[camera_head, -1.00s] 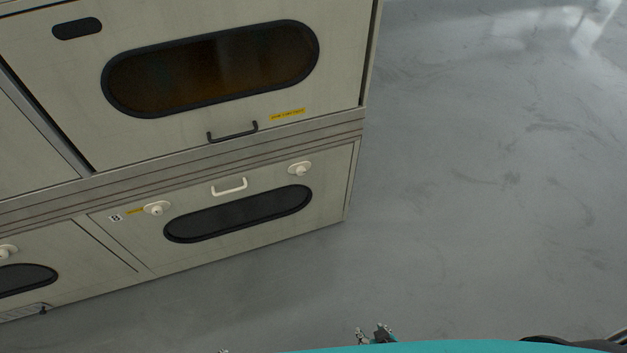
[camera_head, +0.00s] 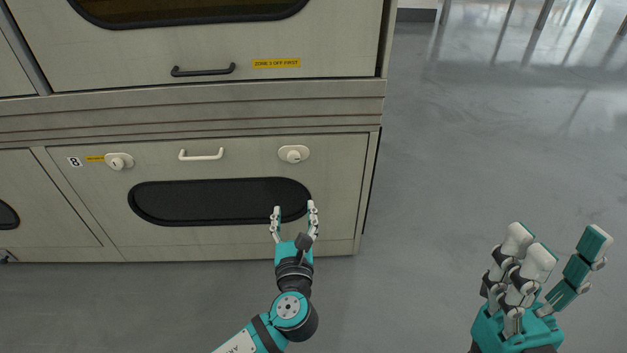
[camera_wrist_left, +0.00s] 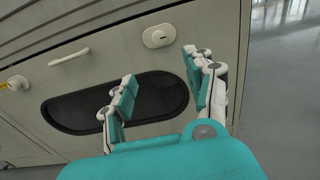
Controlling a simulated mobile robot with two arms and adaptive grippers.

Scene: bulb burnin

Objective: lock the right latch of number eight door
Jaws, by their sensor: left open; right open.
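The number eight door (camera_head: 240,238) is a pale lower panel, closed, with an "8" label (camera_head: 74,162) at its left. Its right latch (camera_head: 293,154) is a round cream knob on an oval plate; it also shows in the left wrist view (camera_wrist_left: 158,36), with a dark slot. The left latch (camera_head: 118,161) is a similar knob. My left gripper (camera_head: 294,212) is open and empty, in front of the door's dark window, below the right latch and apart from it. In the left wrist view its fingers (camera_wrist_left: 165,75) are spread below the latch. My right gripper (camera_head: 560,250) is open and empty over the floor at right.
A white handle (camera_head: 201,155) sits between the latches. Above is a larger door with a black handle (camera_head: 203,71) and a yellow label (camera_head: 276,63). Another lower door (camera_head: 45,215) is at left. The floor (camera_head: 430,170) right of the cabinet is clear.

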